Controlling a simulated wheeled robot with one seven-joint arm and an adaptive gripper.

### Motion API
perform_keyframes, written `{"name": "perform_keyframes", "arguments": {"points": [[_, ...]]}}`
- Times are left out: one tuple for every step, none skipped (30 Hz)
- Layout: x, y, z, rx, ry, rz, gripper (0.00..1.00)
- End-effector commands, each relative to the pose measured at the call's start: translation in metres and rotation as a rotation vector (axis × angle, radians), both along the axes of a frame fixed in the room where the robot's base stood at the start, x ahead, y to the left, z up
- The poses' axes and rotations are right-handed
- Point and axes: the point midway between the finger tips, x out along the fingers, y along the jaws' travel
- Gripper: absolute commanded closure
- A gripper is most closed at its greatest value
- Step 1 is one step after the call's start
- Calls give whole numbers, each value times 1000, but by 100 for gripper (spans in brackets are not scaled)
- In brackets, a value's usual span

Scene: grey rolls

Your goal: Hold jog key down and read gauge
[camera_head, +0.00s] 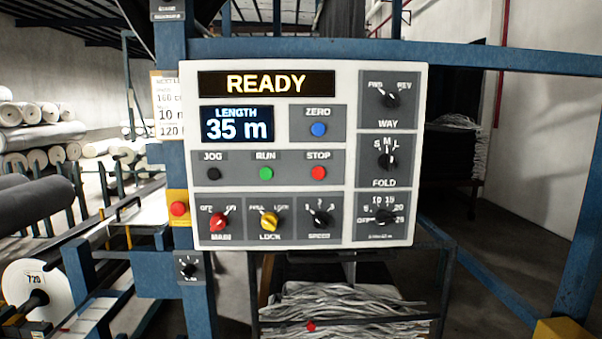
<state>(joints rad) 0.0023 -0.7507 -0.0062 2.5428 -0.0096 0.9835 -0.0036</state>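The control panel (345,150) is a pale box fixed to a blue frame in the middle of the view. The jog key (213,173) is a round black button under the label JOG, at the panel's left. The length display (237,124) reads 35 m, and the display above it (266,84) reads READY. A white dial marked 720 (38,297) stands at the lower left; whether it is the gauge, I cannot tell. Nothing is seen touching the jog key. My gripper is not in view.
The green RUN button (266,173) and red STOP button (318,173) sit right of the jog key. The blue ZERO button (319,129) is above. A red button on a yellow box (179,209) is at the panel's left edge. Rolls (40,135) lie at far left.

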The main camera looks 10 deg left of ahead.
Motion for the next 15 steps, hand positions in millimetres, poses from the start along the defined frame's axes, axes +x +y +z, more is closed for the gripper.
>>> {"name": "perform_keyframes", "arguments": {"points": [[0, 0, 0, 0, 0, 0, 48], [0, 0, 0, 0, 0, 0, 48], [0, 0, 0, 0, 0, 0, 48], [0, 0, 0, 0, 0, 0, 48], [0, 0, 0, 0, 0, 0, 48], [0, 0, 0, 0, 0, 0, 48], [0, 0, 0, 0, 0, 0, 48], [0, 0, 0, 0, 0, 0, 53], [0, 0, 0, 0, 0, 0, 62], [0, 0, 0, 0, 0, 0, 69], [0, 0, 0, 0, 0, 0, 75], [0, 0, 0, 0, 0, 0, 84], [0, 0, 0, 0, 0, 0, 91], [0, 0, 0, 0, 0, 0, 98], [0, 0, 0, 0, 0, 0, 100]]}}
